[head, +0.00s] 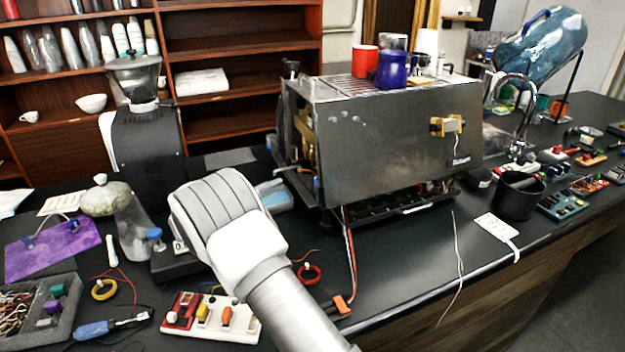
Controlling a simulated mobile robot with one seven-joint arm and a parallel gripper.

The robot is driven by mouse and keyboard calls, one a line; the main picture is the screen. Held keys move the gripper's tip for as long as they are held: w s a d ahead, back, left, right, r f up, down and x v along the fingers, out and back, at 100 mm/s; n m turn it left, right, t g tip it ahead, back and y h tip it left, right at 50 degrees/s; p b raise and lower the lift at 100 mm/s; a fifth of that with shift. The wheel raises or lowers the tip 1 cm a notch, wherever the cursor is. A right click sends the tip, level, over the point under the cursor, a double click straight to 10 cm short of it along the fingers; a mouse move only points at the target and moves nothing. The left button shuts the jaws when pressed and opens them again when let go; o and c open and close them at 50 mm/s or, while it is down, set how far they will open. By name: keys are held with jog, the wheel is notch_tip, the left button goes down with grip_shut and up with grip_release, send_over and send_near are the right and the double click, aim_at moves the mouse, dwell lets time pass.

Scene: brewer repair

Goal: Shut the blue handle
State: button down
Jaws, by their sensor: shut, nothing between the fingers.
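The brewer is a large steel machine (385,145) on the dark counter, with its side panel toward me. A small blue part (317,186) shows at its lower left front edge; I cannot tell for sure whether this is the blue handle or how it is set. My arm (235,240) rises from the bottom edge, and its thick grey and white end is in front of the counter, left of the brewer. My gripper's fingers are not visible, and the arm hides part of the area at the brewer's front.
A black grinder (145,135) stands at the left. A red cup (364,61) and a blue pitcher (393,70) stand on the brewer. A switch board (190,318) and a black pot (518,198) occupy the counter.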

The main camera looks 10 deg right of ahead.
aim_at(317, 185)
jog(key=shift+w+a, duration=0.1)
dwell(0.3)
jog(key=p+x, duration=0.1)
jog(key=x, duration=0.9)
jog(key=shift+p, duration=0.3)
jog(key=s, duration=0.2)
jog(key=shift+s+d+p, duration=0.2)
jog(key=shift+s+p, duration=0.1)
jog(key=shift+s, duration=0.05)
jog(key=shift+s+d+f, duration=0.1)
jog(key=shift+s+d, duration=0.05)
jog(key=shift+s, duration=0.45)
jog(key=shift+f+b, duration=0.1)
jog(key=shift+b, duration=0.55)
